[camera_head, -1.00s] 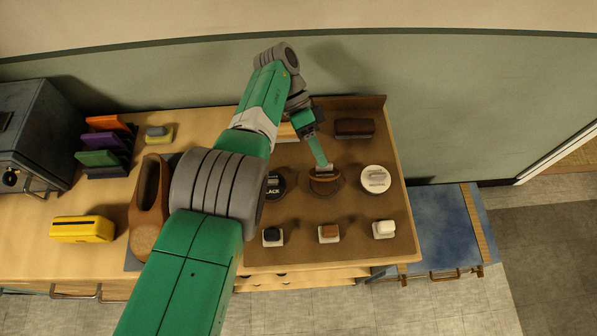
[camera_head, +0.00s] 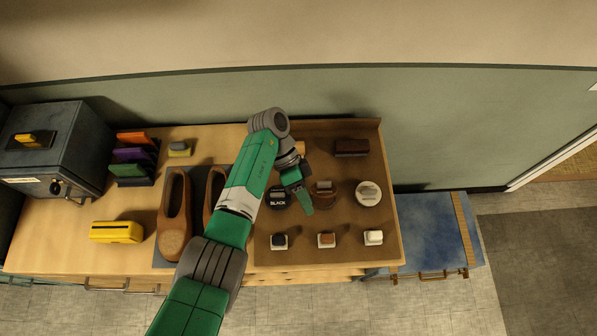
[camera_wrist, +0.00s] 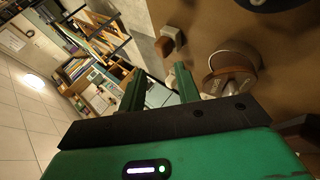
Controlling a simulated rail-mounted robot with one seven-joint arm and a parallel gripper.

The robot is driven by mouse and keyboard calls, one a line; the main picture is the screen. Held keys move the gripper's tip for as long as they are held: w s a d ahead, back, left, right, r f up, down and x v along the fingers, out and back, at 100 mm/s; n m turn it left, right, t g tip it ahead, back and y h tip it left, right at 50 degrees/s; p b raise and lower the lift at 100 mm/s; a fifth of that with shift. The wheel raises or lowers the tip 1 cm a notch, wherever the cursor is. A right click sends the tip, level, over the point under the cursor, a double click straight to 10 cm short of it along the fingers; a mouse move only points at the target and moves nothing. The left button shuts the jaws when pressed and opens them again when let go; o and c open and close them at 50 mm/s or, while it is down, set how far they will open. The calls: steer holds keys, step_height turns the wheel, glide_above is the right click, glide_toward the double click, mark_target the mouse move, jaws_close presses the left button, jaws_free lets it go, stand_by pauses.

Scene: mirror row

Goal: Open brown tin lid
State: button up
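The brown tin (camera_head: 324,199) stands on the brown mat, between the black tin (camera_head: 277,203) and the white tin (camera_head: 368,194). My gripper (camera_head: 308,204) is just to the left of the brown tin, its fingers over the gap beside the black tin. In the wrist view the brown tin (camera_wrist: 228,85) lies to the right of the fingertips, with a pale curved rim and a grey piece on it. The two green fingers (camera_wrist: 160,84) are apart with nothing between them. I cannot tell whether the lid is raised.
Small blocks with black, brown (camera_head: 326,239) and white (camera_head: 373,236) tops stand in front of the tins. A dark brown brush (camera_head: 351,147) lies behind. Brown shoes (camera_head: 174,215) and a yellow box (camera_head: 116,232) are at left. A blue-topped bench (camera_head: 430,228) is at right.

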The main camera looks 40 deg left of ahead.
steer(key=s+d, duration=0.3)
steer(key=s, duration=0.2)
steer(key=shift+s+d+r, duration=0.2)
steer(key=shift+s+r, duration=0.05)
steer(key=shift+s, duration=0.05)
steer(key=shift+c, duration=0.4)
